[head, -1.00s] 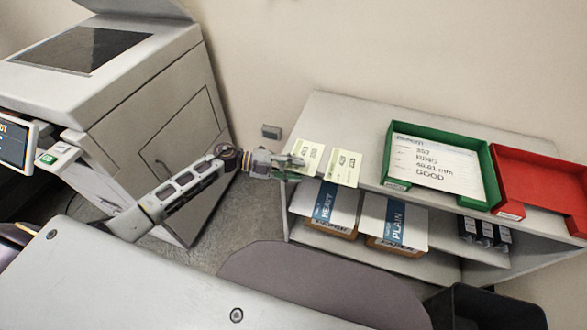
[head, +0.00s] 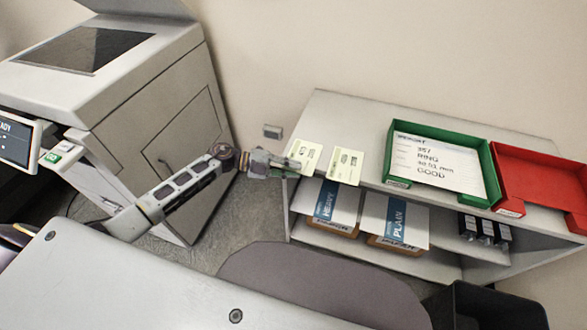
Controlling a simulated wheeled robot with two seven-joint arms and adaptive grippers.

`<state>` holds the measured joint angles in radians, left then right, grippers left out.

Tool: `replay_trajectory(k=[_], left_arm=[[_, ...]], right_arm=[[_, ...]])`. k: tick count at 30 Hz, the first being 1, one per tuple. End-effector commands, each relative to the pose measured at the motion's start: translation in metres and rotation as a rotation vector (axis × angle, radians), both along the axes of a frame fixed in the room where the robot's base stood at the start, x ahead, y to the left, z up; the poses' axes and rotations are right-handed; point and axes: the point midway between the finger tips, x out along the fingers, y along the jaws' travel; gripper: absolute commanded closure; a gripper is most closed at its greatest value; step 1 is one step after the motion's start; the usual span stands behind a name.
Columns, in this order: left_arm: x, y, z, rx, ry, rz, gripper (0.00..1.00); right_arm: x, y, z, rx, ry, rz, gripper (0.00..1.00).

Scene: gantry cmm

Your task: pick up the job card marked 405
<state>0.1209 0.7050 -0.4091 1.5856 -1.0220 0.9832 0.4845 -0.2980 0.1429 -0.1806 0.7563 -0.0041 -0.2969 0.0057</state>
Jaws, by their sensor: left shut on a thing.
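Two pale yellow-green job cards are at the left end of the shelf unit's top. My left gripper (head: 288,164) is at the left card (head: 305,153), shut on its near left edge. The right card (head: 347,165) lies on the shelf top beside it, apart from the gripper. The numbers on both cards are too small to read, so I cannot tell which is marked 405. My right gripper is not in view.
The shelf unit (head: 340,110) also bears a green tray (head: 487,172) holding a written sheet and a red tray (head: 545,185). Paper packs and dark boxes (head: 483,230) sit on the lower shelf. A large printer (head: 110,85) stands left. A dark bin (head: 485,308) is at bottom right.

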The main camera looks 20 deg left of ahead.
Motion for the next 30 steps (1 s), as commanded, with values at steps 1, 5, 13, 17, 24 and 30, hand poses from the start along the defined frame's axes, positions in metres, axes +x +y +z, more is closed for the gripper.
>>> replay_trajectory(k=[1, 5, 13, 17, 24, 30], left_arm=[[-0.0013, 0.0017, -0.0031, 0.003, 0.007, 0.000, 1.00], [-0.0017, 0.0034, -0.0034, 0.003, 0.007, 0.000, 1.00], [-0.0019, 0.0047, -0.0037, 0.003, 0.008, -0.002, 1.00], [-0.0020, 0.0047, -0.0038, 0.003, 0.008, -0.002, 1.00], [-0.0015, 0.0045, -0.0028, 0.003, 0.005, -0.002, 0.59], [-0.0012, 0.0043, -0.0018, 0.002, 0.003, -0.001, 0.58]], right_arm=[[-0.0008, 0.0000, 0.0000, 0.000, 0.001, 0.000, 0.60], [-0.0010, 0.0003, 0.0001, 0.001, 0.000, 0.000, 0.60], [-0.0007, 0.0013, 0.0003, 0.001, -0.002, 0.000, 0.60], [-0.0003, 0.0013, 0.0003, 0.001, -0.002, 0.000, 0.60], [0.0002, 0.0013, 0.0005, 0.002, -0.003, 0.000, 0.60], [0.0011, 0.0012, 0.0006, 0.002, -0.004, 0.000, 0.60]])
